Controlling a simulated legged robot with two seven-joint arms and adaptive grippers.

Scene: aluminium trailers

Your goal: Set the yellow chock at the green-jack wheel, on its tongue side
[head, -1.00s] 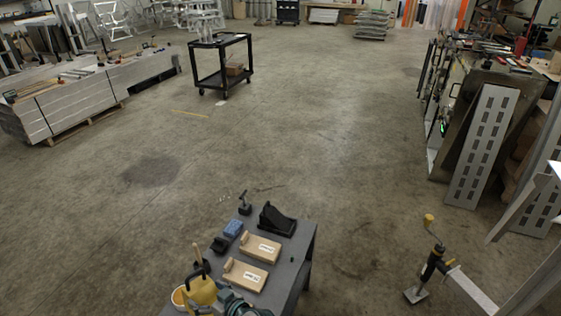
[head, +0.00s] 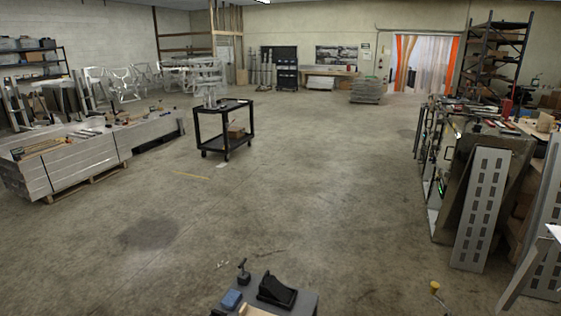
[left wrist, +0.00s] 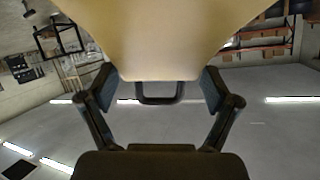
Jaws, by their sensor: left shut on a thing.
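The yellow chock (left wrist: 160,40) fills the top of the left wrist view, pale yellow, with a dark loop handle at its near edge. My left gripper (left wrist: 158,89) is shut on it, one finger pad at each side. No wheel and no green jack can be made out in the head view.
A yellow knob (head: 435,287) shows at lower right. A black cart (head: 225,130) stands ahead. The middle floor is open.

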